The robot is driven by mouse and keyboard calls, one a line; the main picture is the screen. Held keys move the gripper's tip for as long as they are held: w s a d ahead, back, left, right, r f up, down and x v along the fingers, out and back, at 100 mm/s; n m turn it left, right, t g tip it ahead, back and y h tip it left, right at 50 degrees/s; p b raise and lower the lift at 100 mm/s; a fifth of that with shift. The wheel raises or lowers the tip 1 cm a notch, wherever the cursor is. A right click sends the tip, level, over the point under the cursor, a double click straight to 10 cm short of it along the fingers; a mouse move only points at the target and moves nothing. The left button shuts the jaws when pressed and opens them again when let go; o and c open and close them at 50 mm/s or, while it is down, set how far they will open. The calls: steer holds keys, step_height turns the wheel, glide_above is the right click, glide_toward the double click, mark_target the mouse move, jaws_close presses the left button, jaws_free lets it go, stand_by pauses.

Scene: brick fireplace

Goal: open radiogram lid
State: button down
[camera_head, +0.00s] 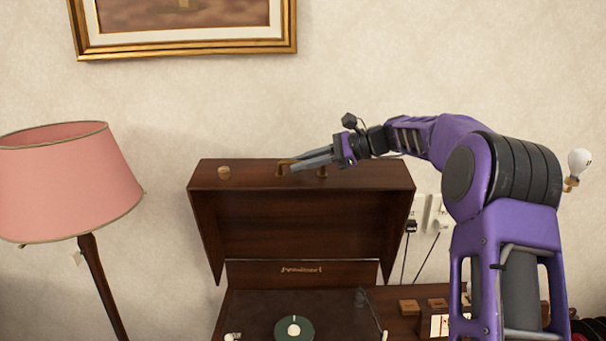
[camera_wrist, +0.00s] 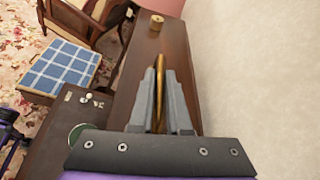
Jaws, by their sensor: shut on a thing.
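The radiogram lid (camera_head: 320,225) is dark brown wood and stands raised in the head view, its hollow underside facing me. Below it the radiogram (camera_head: 262,298) shows its deck and a dark green record (camera_head: 294,328). My gripper (camera_head: 284,167) reaches in from the right at the lid's top panel. Its fingers are shut on the lid handle (camera_wrist: 160,72), a thin brass-coloured bar between the fingertips in the wrist view. The lid also shows in the wrist view (camera_wrist: 142,60), running away under my fingers. The fingers partly hide the handle.
A pink lampshade (camera_head: 65,182) stands at the left, clear of the lid. The wall (camera_head: 370,60) is close behind the lid, with plugged sockets (camera_head: 436,215) at right. A small round wooden piece (camera_head: 224,172) sits on the lid. A blue checked stool (camera_wrist: 62,67) stands on the floor.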

steer(key=shift+w+d, duration=0.1)
steer(key=shift+w, duration=0.4)
steer(key=c, duration=0.9)
jaws_free()
steer(key=shift+w, duration=0.1)
steer(key=shift+d+r, duration=0.25)
steer(key=shift+d, duration=0.2)
steer(key=v, duration=1.6)
steer(key=shift+d, duration=0.2)
